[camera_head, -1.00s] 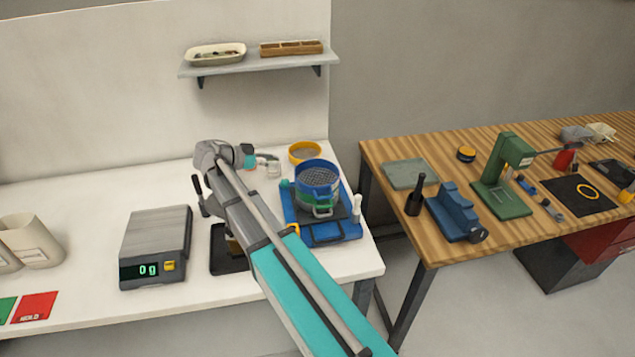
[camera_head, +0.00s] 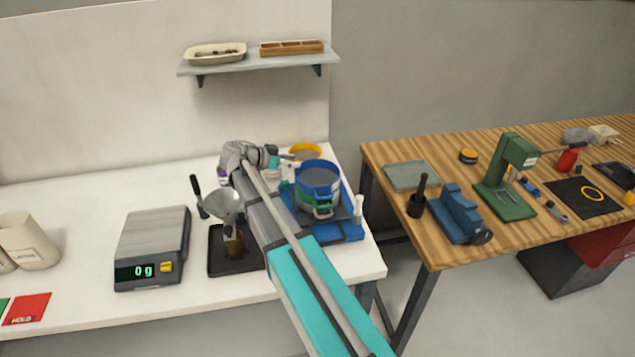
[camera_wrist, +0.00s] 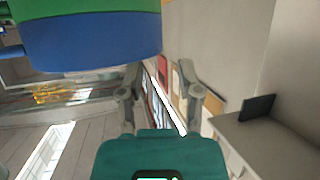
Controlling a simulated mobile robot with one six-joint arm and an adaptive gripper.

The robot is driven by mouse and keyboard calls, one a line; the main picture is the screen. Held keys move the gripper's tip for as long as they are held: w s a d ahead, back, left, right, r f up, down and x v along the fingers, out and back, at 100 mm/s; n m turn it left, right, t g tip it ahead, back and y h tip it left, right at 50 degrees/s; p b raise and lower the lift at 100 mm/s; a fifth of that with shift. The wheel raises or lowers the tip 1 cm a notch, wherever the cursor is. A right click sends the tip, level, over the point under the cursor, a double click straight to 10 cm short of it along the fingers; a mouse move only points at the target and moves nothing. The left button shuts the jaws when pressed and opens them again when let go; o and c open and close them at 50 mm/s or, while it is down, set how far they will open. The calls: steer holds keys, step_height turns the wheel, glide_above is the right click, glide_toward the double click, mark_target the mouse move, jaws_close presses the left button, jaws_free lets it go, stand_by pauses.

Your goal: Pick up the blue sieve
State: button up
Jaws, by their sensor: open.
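The blue sieve (camera_head: 318,187) is at the top of a stack on a blue shaker base (camera_head: 338,233) at the table's right side. A green sieve (camera_head: 304,200) shows just under it. My gripper (camera_head: 288,156) is behind and left of the blue sieve in the head view. In the wrist view my gripper (camera_wrist: 161,82) is open with nothing between its fingers. The blue sieve (camera_wrist: 90,42) fills the upper left there, beside the left finger, with green above it. I cannot tell whether finger and sieve touch.
A yellow sieve (camera_head: 306,151) lies behind the stack, partly hidden. A white bottle (camera_head: 357,210) stands right of it. A funnel (camera_head: 222,203) over a black tray (camera_head: 226,262) and a scale (camera_head: 152,248) are to the left. A shelf (camera_head: 258,65) hangs above.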

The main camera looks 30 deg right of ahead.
mark_target(306, 162)
steer(key=shift+b+x, duration=1)
steer(key=shift+x, duration=1.6)
jaws_close()
